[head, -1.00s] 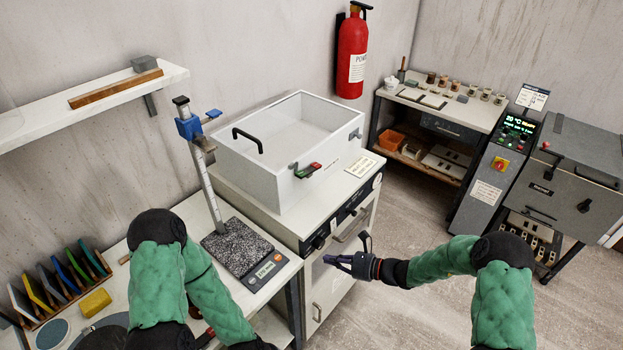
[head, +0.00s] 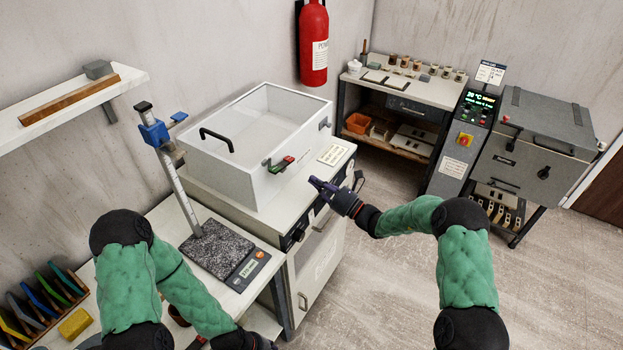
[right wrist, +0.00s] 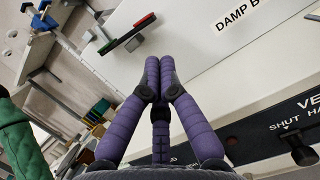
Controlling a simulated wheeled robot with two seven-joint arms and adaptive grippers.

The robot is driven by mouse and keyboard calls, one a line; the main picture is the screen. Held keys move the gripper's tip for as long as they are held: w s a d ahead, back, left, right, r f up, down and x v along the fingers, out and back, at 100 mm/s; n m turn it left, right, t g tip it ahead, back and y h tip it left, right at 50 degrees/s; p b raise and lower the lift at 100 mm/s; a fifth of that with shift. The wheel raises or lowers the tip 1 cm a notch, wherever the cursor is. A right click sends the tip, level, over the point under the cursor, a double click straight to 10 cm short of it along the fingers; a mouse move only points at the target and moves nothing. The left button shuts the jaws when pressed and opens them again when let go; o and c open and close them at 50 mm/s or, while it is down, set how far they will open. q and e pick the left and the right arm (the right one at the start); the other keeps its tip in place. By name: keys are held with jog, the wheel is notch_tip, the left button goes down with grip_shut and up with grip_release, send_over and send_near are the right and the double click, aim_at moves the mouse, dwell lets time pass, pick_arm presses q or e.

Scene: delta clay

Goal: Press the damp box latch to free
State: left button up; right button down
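The damp box (head: 232,168) is a pale box with a clear lid and a black handle, on a white cabinet. Its latch (head: 280,164), a red and green bar with a grey block, is on the box's front face. The latch also shows in the right wrist view (right wrist: 128,36), beyond my fingertips and left of them. My right gripper (head: 313,182) is in front of the box, right of the latch and apart from it. Its purple fingers (right wrist: 153,64) are together and empty. My left gripper (head: 250,342) is at the bottom edge, largely hidden; its fingers cannot be made out.
A scale with a speckled plate (head: 218,247) and a height gauge (head: 175,175) stand left of the cabinet. A paper label (head: 334,154) lies right of the latch. A kiln (head: 535,150) and shelf bench (head: 410,88) stand behind right. The floor at right is clear.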

aim_at(282, 165)
pick_arm(q)
jog(key=shift+f+b, duration=0.45)
jog(key=shift+f, duration=0.05)
pick_arm(e)
jog(key=x, duration=0.8)
jog(key=shift+w+a, duration=0.1)
pick_arm(q)
notch_tip(282, 165, down, 2)
jog(key=shift+f+b, duration=0.1)
jog(key=shift+b, duration=0.95)
pick_arm(e)
jog(key=n, duration=0.1)
jog(key=r+n+g, duration=0.1)
jog(key=n, duration=0.1)
jog(key=shift+w+r+y, duration=0.1)
jog(key=shift+w+y, duration=0.1)
jog(key=shift+y, duration=0.2)
jog(key=shift+d, duration=0.3)
